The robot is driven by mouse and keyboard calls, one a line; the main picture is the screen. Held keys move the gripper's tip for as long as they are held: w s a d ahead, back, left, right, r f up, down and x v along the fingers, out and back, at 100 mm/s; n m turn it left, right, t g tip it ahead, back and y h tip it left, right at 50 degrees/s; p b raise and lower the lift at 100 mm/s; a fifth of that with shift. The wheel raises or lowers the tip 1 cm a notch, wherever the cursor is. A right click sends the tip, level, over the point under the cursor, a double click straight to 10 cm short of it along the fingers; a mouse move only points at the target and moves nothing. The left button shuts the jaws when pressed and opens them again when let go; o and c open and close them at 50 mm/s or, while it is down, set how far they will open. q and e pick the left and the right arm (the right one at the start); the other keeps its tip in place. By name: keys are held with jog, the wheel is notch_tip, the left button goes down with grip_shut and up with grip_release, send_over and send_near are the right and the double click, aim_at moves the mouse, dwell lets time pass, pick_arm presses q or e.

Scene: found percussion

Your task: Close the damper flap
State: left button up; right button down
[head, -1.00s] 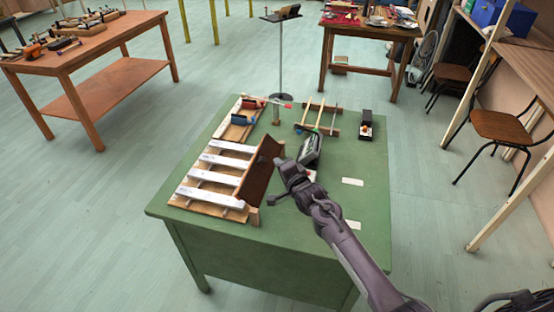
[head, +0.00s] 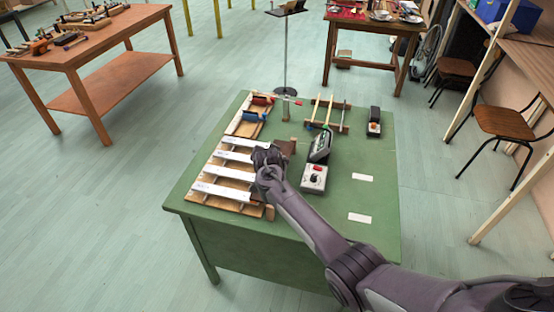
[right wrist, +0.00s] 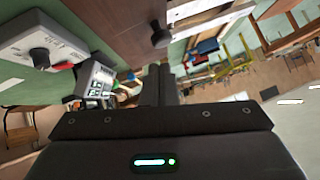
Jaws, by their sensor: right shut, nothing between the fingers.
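The damper flap (head: 288,146) is a brown panel along the right side of a wooden frame with white bars (head: 222,174). In the head view my right arm hides most of it, so I cannot tell its exact angle. In the right wrist view the flap (right wrist: 115,18) fills the top, with a dark round knob (right wrist: 161,38). My right gripper (head: 266,156) is over the right ends of the bars, beside the flap; its fingers (right wrist: 168,85) are shut and empty. Contact with the flap is unclear. My left gripper is not in view.
Red and blue pieces (head: 253,110) lie behind the bars. The green table's (head: 330,220) right front is mostly clear, with two white cards.

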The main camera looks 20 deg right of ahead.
jog(key=shift+w+a+f+n+g+h+b, duration=0.5)
jog(key=shift+a+f+h+b, duration=0.15)
jog(key=shift+b, duration=0.35)
jog(key=shift+a+f, duration=0.1)
jog(key=shift+w+a+f+b, duration=0.1)
jog(key=shift+w+a+b, duration=0.15)
jog(key=shift+b, duration=0.45)
